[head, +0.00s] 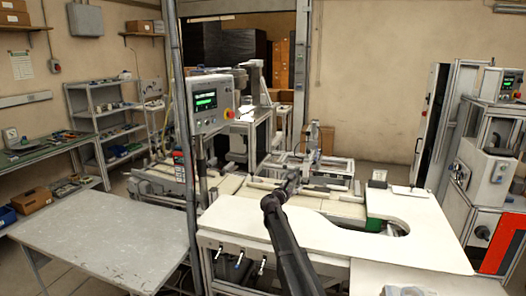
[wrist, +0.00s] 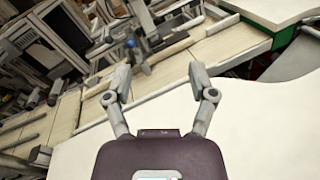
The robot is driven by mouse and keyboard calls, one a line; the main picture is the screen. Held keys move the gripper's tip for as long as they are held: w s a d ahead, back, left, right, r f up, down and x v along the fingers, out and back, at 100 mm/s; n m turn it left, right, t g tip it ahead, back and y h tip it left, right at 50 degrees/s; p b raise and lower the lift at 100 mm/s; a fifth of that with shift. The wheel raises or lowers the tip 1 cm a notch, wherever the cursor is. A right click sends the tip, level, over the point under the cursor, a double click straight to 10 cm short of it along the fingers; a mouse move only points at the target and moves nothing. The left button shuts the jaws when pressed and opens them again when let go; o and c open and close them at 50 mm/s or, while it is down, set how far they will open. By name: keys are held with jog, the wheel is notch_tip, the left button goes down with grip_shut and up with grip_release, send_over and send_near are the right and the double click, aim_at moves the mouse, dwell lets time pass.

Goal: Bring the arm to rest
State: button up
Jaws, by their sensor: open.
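My arm reaches forward over the white worktop (head: 330,236) in the head view, stretched out from the bottom edge. My gripper (head: 290,178) is at its far end, near the back edge of the worktop, and looks small there. In the wrist view my gripper (wrist: 158,74) has its two fingers spread apart with nothing between them. The white worktop (wrist: 262,125) also shows in the wrist view below and to the right of the fingers. No tape reel can be made out in either view.
A machine with a control screen (head: 205,100) stands behind a metal post at the left. A grey table (head: 110,240) is at the front left. The worktop has a curved cutout (head: 395,228) at the right. Another machine (head: 490,165) stands at the far right. Shelves (head: 105,120) line the left wall.

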jog(key=s+d+f+m+g+y+b, duration=0.1)
jog(key=s+d+f+m+g, duration=0.2)
jog(key=s+f+m, duration=0.35)
jog(key=s+d+f+m+g+b, duration=0.1)
jog(key=s+d+f+m+g, duration=0.25)
jog(key=s, duration=0.65)
jog(key=s+d+f+m+g+y+b, duration=0.1)
jog(key=s+d+f+m+g, duration=0.2)
jog(key=s+f+m, duration=0.45)
jog(key=s+a+f+m+g+y+b, duration=0.1)
jog(key=s+f+m+y, duration=0.1)
jog(key=s, duration=0.6)
jog(key=s+a+f+m+g+y, duration=0.1)
jog(key=s+a+m+g+y, duration=0.1)
jog(key=s, duration=0.6)
jog(key=s+a+f+m+g+y+b, duration=0.1)
jog(key=s+a+f+m+g+y, duration=0.1)
jog(key=s, duration=0.7)
jog(key=shift+f+m+y+b, duration=0.35)
jog(key=shift+m+y, duration=0.25)
jog(key=shift+m, duration=0.55)
